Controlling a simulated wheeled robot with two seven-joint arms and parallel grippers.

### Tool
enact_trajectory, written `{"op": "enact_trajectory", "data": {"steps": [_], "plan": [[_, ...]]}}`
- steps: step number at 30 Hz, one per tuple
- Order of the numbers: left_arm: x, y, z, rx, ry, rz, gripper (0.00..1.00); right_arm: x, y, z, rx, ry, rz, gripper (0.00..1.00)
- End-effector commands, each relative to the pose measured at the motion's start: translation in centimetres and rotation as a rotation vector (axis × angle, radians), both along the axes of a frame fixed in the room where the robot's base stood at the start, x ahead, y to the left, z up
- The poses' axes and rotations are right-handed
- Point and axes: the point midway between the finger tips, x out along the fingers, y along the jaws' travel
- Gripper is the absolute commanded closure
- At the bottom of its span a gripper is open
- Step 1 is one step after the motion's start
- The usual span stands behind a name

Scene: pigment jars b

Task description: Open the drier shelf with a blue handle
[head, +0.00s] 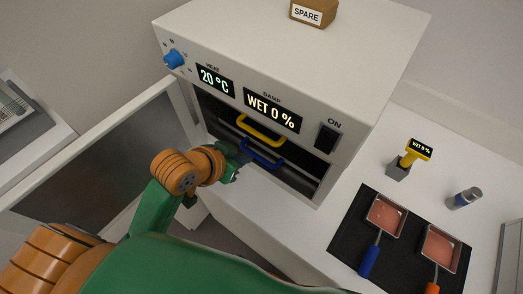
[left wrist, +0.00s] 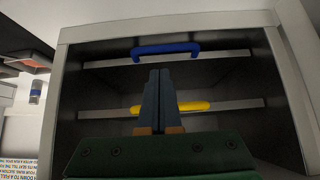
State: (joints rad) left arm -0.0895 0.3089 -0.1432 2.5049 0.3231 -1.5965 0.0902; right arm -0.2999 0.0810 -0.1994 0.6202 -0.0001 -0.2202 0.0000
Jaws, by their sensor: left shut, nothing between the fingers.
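The drier (head: 285,70) is a white box with an open front, and two shelves with handles show inside. The blue handle (head: 262,154) is on the lower shelf and the yellow handle (head: 260,131) on the upper one. In the left wrist view, which looks upside down, the blue handle (left wrist: 165,50) is above the yellow handle (left wrist: 196,106). My left gripper (head: 238,163) is shut and empty at the drier's opening, just left of the blue handle. Its fingertips (left wrist: 159,72) point at the blue handle in the wrist view; I cannot tell whether they touch it. My right gripper is not in view.
The drier door (head: 88,150) stands open to the left. On the white counter at right, a black mat (head: 345,232) holds two pans of pink pigment, near a yellow meter (head: 418,148) and a small jar (head: 464,198). A SPARE block (head: 313,14) sits on the drier.

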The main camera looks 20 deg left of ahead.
Motion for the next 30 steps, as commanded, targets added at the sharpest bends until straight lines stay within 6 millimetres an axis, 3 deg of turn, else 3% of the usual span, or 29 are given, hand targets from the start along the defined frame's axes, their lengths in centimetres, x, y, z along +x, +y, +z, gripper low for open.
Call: {"op": "enact_trajectory", "data": {"steps": [4, 12, 18, 30], "plan": [[1.1, -0.4, -0.1, -0.008, -0.016, -0.01, 1.0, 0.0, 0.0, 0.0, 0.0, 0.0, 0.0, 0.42], [4.5, -1.7, -4.2, -0.007, -0.014, -0.007, 1.0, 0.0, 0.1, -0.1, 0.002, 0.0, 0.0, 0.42], [6.3, -2.3, -6.1, -0.005, -0.014, -0.008, 1.0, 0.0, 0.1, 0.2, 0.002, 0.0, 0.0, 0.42], [6.8, -2.5, -6.8, -0.005, -0.016, -0.009, 1.0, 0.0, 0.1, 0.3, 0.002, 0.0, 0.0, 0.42]]}}
